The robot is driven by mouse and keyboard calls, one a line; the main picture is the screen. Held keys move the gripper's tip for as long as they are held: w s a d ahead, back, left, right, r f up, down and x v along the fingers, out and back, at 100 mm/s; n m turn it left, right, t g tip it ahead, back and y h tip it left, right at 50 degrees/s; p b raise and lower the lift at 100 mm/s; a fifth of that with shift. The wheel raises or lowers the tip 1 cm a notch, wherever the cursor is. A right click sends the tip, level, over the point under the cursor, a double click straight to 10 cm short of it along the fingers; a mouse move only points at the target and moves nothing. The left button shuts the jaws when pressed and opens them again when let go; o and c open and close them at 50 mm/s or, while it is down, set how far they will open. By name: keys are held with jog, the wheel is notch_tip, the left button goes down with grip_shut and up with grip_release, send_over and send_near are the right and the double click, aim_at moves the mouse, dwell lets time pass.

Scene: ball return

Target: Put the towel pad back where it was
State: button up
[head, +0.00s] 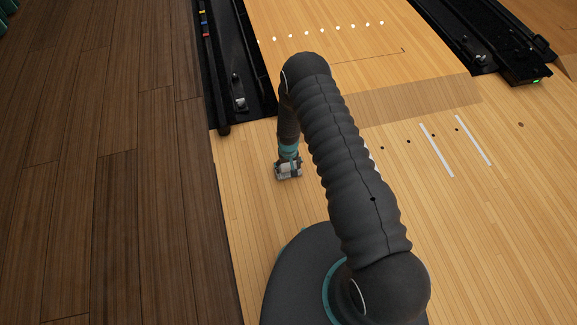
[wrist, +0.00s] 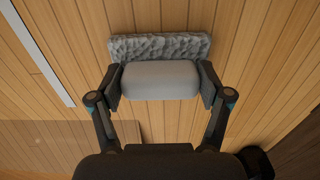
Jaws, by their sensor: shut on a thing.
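The towel pad (wrist: 160,81) has a smooth pale grey block, with a rough, darker grey strip along its far side in the wrist view. My gripper (wrist: 160,84) is shut on the pale block, one finger against each end. In the head view my gripper (head: 288,171) points down over the pale wooden lane, left of my arm. There the pad shows only as a small pale shape, partly covered by the fingers. I cannot tell whether the pad touches the floor or hangs just above it.
A black gutter (head: 238,75) with small fittings lies ahead, behind my gripper. Another dark gutter (head: 470,45) runs at the upper right. Dark plank flooring (head: 110,170) spreads on the left. The pale lane (head: 480,220) on the right is clear, with white stripes and dots.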

jog(key=shift+f, duration=0.1)
jog(key=o, duration=1.1)
jog(key=shift+c, duration=0.2)
